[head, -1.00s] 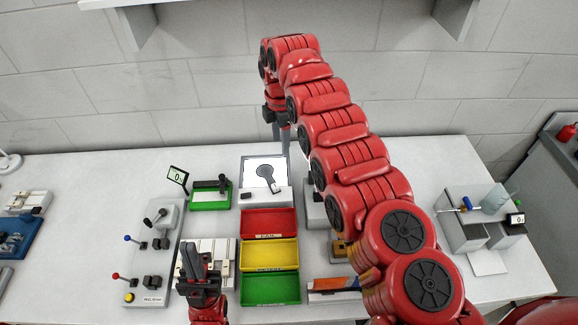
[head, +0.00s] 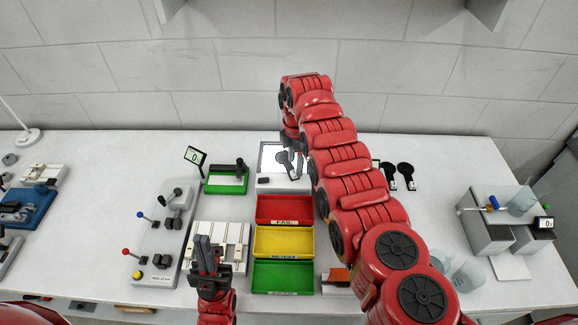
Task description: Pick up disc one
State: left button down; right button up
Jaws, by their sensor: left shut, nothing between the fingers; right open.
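A black disc with a narrow tab (head: 283,158) lies on the bright white panel (head: 268,153) at the back middle. Two more black discs with tabs, a left one (head: 388,171) and a right one (head: 405,169), lie to the right of my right arm. I cannot read which is disc one. My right gripper (head: 298,164) points down at the panel, open, right beside the first disc; whether it touches the disc is unclear. My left gripper (head: 204,254) is shut and empty, in front of the white fixture.
Red (head: 285,209), yellow (head: 284,241) and green (head: 283,276) trays stand in a column in the middle. A lever panel (head: 160,232) is on the left. A green-based gauge (head: 226,180) stands behind the fixture (head: 235,240). A grey stand (head: 487,232) is at the right.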

aim_at(294, 172)
notch_tip(294, 172, down, 4)
jog(key=shift+a+r+b, duration=0.15)
jog(key=shift+r+b, duration=0.1)
jog(key=shift+b, duration=0.55)
jog(key=shift+r, duration=0.1)
jog(key=shift+s, duration=0.1)
grip_shut()
